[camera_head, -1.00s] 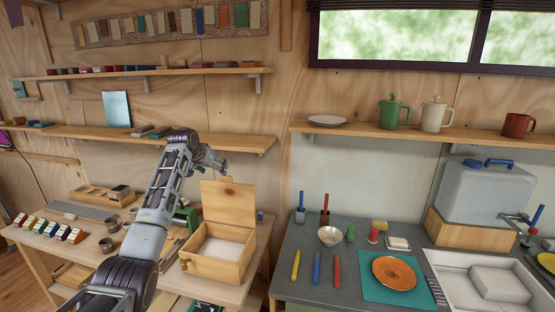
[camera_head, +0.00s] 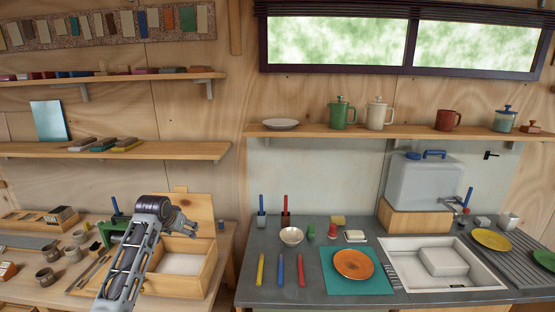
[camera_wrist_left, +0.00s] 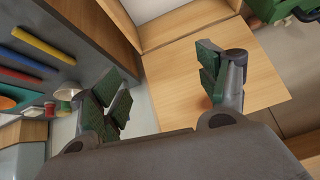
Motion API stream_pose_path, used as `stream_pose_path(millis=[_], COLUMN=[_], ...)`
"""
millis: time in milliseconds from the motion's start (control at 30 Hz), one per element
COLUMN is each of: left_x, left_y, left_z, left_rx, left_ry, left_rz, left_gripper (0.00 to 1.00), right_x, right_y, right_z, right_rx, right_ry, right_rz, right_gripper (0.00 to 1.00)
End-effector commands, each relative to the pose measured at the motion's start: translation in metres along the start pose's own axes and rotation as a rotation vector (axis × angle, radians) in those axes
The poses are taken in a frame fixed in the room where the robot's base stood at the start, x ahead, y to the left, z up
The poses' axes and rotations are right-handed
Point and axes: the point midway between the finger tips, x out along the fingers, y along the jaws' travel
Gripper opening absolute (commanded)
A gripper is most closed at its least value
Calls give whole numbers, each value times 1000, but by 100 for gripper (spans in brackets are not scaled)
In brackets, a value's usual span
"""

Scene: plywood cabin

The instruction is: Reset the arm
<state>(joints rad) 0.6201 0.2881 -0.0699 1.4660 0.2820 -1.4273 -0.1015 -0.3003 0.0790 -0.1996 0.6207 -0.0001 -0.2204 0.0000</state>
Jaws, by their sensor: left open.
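My left arm comes in from the lower left in the head view. My right gripper is in neither view. The box's raised lid (camera_head: 190,205) is partly hidden by my left arm.
The wooden bench (camera_head: 215,292) holds metal cups (camera_head: 72,254) and a green tool (camera_head: 108,233). To the right, the grey counter (camera_head: 240,290) carries a teal mat (camera_head: 330,280) with an orange plate (camera_head: 353,264), and a sink (camera_head: 400,262). Shelves (camera_head: 120,151) line the wall above.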

Motion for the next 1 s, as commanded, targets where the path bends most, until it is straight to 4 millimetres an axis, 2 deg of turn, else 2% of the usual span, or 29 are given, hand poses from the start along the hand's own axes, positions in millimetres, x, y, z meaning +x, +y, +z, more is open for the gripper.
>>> stream_pose_path(millis=[100, 467, 767, 1000], left_x=[8, 16, 13, 2], left_y=[16, 56, 88, 110], left_z=[28, 104, 168, 216], left_rx=[14, 47, 66, 74], left_ry=[-22, -79, -123, -155], left_rz=[4, 11, 23, 33], left_gripper=[75, 75, 75, 75], right_x=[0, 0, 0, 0], right_y=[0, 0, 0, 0], right_z=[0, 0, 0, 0], right_rx=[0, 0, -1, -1], right_ry=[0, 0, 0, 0], right_rz=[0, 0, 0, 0], right_gripper=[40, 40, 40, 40])
